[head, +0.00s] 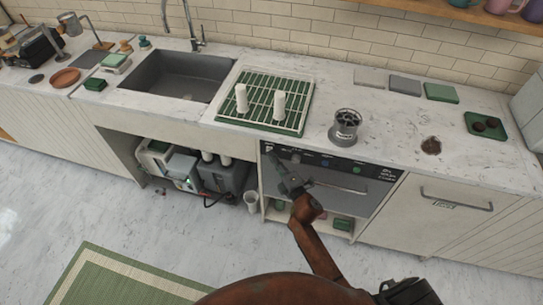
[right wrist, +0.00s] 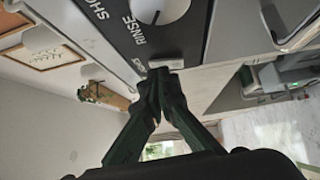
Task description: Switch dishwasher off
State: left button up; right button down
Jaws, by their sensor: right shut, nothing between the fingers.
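The dishwasher (head: 345,200) is built in under the counter, with a dark control panel (head: 325,163) along its top edge. In the right wrist view the panel (right wrist: 125,30) carries a white round knob (right wrist: 161,9), the word RINSE and a small pale rectangular switch (right wrist: 166,64) near its end. My right gripper (head: 273,160) is shut and empty at the panel's left end. In the right wrist view its fingertips (right wrist: 162,84) are just below the switch; I cannot tell whether they touch it. My left gripper is not in view.
Grey machines (head: 222,178) and a small white bin (head: 251,202) are left of the dishwasher. The floor in front is mostly clear, with a green rug (head: 118,276).

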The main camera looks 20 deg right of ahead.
jog(key=s+r+p, duration=0.1)
jog(key=s, duration=1.1)
jog(key=shift+s+a+r+p, duration=0.3)
jog(key=shift+s+r, duration=0.05)
